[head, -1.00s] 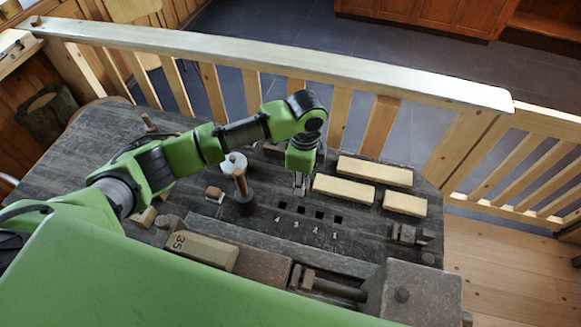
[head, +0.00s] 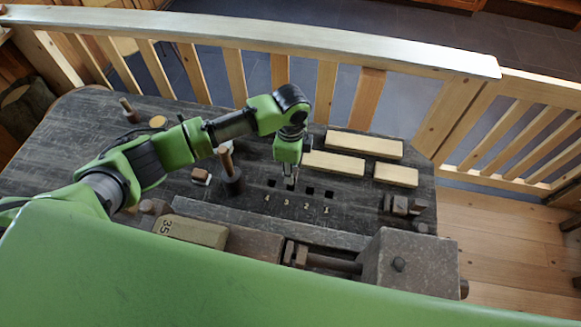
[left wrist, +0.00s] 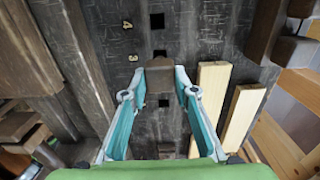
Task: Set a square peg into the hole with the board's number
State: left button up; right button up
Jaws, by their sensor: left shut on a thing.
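My left gripper (head: 290,180) points down over the row of square holes in the dark worktop. It is shut on a brown square peg (left wrist: 159,75), which shows between its fingers in the left wrist view. Small digits 4, 3, 2 and 1 run left to right in front of the holes. In the head view the gripper covers the hole behind the 3; the holes by 4 (head: 271,183), 2 (head: 309,190) and 1 (head: 328,194) are open and dark. In the wrist view the hole by 3 (left wrist: 159,54) shows just beyond the peg. My right gripper is not in view.
A pale block marked 35 (head: 193,231) lies at the front left, beside a vise (head: 400,270). Pale wooden bars (head: 364,144) lie right of and behind the holes. A dark mallet-like post (head: 230,170) stands left of the gripper. A wooden railing (head: 250,32) runs behind.

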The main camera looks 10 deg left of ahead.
pick_arm(q)
jog(key=shift+f+b, duration=1.85)
jog(key=shift+b, duration=0.15)
jog(key=shift+f, duration=0.9)
jog(key=shift+f, duration=0.2)
jog(key=o, duration=1.2)
jog(key=o, duration=0.3)
jog(key=shift+o, duration=0.2)
